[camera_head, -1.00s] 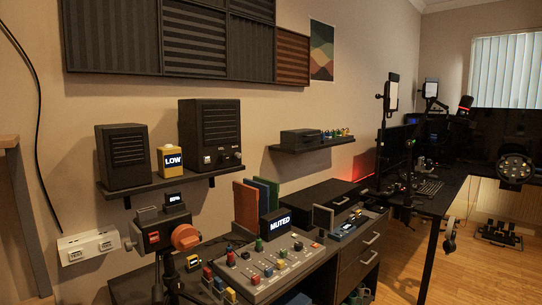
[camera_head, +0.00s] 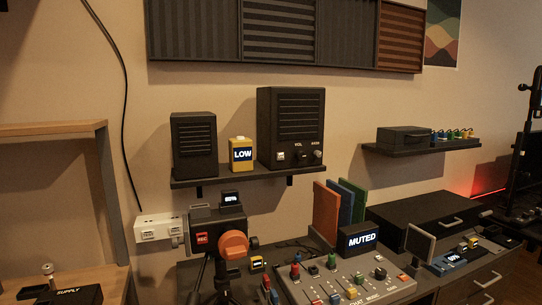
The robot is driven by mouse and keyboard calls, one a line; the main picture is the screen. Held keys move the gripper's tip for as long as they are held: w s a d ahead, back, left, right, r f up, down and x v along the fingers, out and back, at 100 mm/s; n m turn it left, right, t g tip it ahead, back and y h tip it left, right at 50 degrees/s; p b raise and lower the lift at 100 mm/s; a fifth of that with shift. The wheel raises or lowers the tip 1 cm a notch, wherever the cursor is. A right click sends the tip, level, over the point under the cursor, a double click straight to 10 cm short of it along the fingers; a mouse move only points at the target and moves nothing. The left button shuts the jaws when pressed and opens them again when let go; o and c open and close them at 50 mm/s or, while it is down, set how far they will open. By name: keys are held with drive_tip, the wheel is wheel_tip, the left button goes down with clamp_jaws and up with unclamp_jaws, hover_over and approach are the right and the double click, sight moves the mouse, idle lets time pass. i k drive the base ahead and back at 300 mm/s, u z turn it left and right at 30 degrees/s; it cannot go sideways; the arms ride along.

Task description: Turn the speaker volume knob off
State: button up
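The larger black speaker (camera_head: 290,118) stands on the wall shelf at the middle of the head view. Its lower front carries a white switch (camera_head: 281,156), a dark volume knob (camera_head: 301,156) under a "VOL" label, and another knob (camera_head: 318,155) to the right. The angle the volume knob points to is too small to read. A smaller black speaker (camera_head: 195,145) stands at the left end of the shelf. A yellow box (camera_head: 242,154) with a "LOW" display stands between them. My gripper is not in view.
The shelf (camera_head: 213,181) juts from the wall. Below it are a camera (camera_head: 216,229) with an orange lens on a tripod, a mixer desk (camera_head: 350,283) and a "MUTED" display (camera_head: 358,240). A wooden shelf unit (camera_head: 52,128) stands left.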

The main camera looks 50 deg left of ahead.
sight(300, 155)
drive_tip(key=u, duration=0.9)
drive_tip(key=i, duration=0.85)
drive_tip(key=u, duration=0.9)
